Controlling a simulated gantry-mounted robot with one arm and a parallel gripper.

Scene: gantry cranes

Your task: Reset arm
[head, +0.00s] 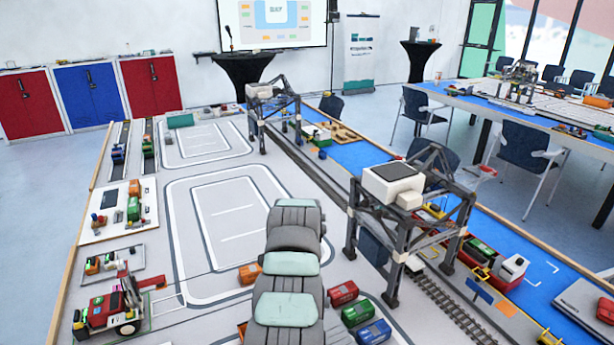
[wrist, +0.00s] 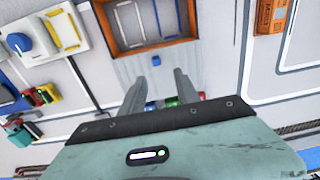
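My arm (head: 288,265), grey with pale green covers, rises from the bottom middle of the head view over the grey table mat. My gripper is out of sight in the head view. In the wrist view my gripper (wrist: 160,77) has its two grey fingers apart with nothing held between them. A small blue block (wrist: 156,60) shows beyond the fingertips on the grey surface. Red, green and blue items beneath the fingers are partly hidden by my gripper.
Red (head: 342,293), green (head: 358,312) and blue (head: 374,332) containers stand close right of my arm. A gantry crane (head: 352,228) rises beyond them. A red truck (head: 108,308) is at lower left. The mat's marked middle (head: 235,215) is largely clear.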

